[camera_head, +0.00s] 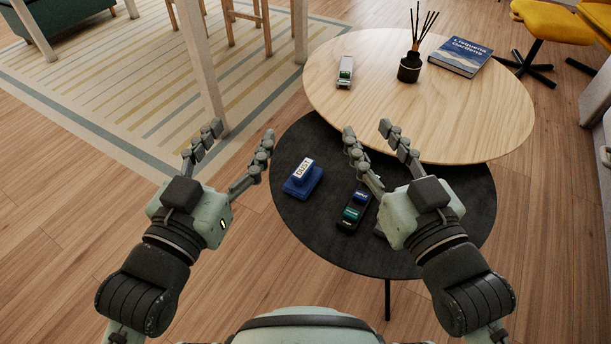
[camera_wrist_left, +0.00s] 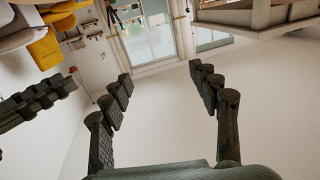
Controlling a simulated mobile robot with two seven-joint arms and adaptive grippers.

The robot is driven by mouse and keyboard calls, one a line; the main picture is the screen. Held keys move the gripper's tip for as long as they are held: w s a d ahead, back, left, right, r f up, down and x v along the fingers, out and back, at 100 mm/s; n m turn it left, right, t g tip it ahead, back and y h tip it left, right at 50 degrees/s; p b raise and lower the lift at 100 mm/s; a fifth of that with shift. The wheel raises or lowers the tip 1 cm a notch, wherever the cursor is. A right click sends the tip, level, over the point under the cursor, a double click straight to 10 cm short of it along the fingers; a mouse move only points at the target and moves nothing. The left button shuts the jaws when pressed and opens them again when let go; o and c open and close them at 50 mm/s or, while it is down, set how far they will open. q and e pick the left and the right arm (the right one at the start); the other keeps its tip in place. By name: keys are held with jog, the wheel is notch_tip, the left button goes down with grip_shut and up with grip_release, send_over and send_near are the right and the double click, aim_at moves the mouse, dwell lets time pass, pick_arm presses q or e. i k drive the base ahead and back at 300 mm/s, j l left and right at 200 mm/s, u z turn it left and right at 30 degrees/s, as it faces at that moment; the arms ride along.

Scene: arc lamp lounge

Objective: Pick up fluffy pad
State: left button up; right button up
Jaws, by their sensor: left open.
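A blue pad (camera_head: 302,186) with a white top lettered in dark print, seemingly "DUST", lies on the left part of the low black round table (camera_head: 330,255). It is the thing here that best fits the fluffy pad; I cannot make out its texture. My left gripper (camera_head: 242,132) is open and empty, left of the pad and apart from it. Its spread fingers also show in the left wrist view (camera_wrist_left: 160,73), with nothing between them. My right gripper (camera_head: 366,128) is open and empty, right of the pad, over the tables. The pad is not seen in the left wrist view.
A dark holder with blue and green parts (camera_head: 354,207) lies right of the pad. A greyish thing beside it is mostly hidden by my right gripper. The wooden table (camera_head: 480,125) behind carries a small device (camera_head: 345,73), a reed diffuser (camera_head: 410,67) and a book (camera_head: 461,56).

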aim_at(303, 181)
jog(key=i+j, duration=0.2)
jog(key=j, duration=0.2)
jog(key=i+j+z, duration=0.15)
jog(key=j, duration=0.15)
jog(key=j+z, duration=0.15)
jog(key=j, duration=0.2)
jog(key=i+j+z, duration=0.2)
jog(key=j, duration=0.15)
jog(key=k+z, duration=0.1)
jog(key=z, duration=0.95)
